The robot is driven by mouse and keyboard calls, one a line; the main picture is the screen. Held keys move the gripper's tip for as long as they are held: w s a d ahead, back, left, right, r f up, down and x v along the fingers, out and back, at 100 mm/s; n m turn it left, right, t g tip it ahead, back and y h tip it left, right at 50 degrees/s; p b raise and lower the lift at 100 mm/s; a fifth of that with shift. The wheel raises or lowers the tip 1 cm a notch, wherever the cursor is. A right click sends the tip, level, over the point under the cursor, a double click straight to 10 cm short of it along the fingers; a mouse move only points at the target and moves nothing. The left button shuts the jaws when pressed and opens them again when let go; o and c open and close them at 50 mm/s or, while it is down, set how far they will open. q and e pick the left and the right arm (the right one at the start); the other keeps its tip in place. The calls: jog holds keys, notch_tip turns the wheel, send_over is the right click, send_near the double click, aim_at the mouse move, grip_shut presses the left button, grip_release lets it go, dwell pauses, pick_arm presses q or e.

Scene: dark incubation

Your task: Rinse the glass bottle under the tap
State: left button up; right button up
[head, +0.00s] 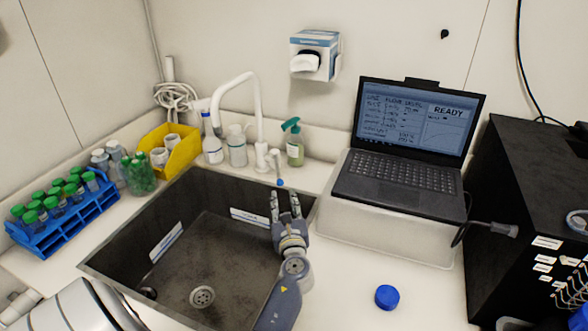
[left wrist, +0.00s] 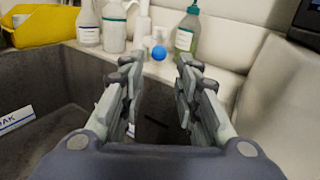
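The white tap (head: 257,110) rises behind the sink (head: 187,225) and curves over. Its lever ends in a blue tip (head: 281,183), which also shows as a blue knob in the left wrist view (left wrist: 158,53). My left gripper (head: 286,194) is over the right part of the sink, just in front of the blue tip. In the left wrist view its fingers (left wrist: 156,82) are apart with nothing between them, and the knob lies beyond them. A loose blue cap (head: 387,297) lies on the counter at right. I cannot make out the glass bottle. My right gripper is not in view.
A blue rack (head: 62,217) of green-capped tubes and a yellow bin (head: 172,151) stand left of the sink. Several bottles, including a green pump bottle (head: 294,146), line the back ledge. A laptop (head: 408,150) stands at right. The counter around the cap is clear.

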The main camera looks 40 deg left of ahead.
aim_at(280, 183)
pick_arm(q)
jog(key=x, duration=0.2)
jog(key=b+x, duration=0.1)
jog(key=shift+w+a+r, duration=0.15)
jog(key=shift+a+r, duration=0.05)
jog(key=shift+a, duration=0.25)
jog(key=b+x, duration=0.1)
jog(key=x, duration=0.4)
jog(key=shift+w+a+f, duration=0.1)
jog(key=shift+w+f, duration=0.1)
jog(key=shift+w, duration=0.15)
jog(key=shift+w+a+r+b, duration=0.15)
jog(key=shift+w+a+b, duration=0.2)
jog(key=shift+w+a, duration=0.1)
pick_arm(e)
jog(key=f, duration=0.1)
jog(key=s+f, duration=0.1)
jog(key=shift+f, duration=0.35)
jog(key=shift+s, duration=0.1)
pick_arm(q)
jog(key=shift+c, duration=0.8)
grip_shut()
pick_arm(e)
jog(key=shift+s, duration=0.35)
pick_arm(q)
jog(key=shift+s, duration=0.1)
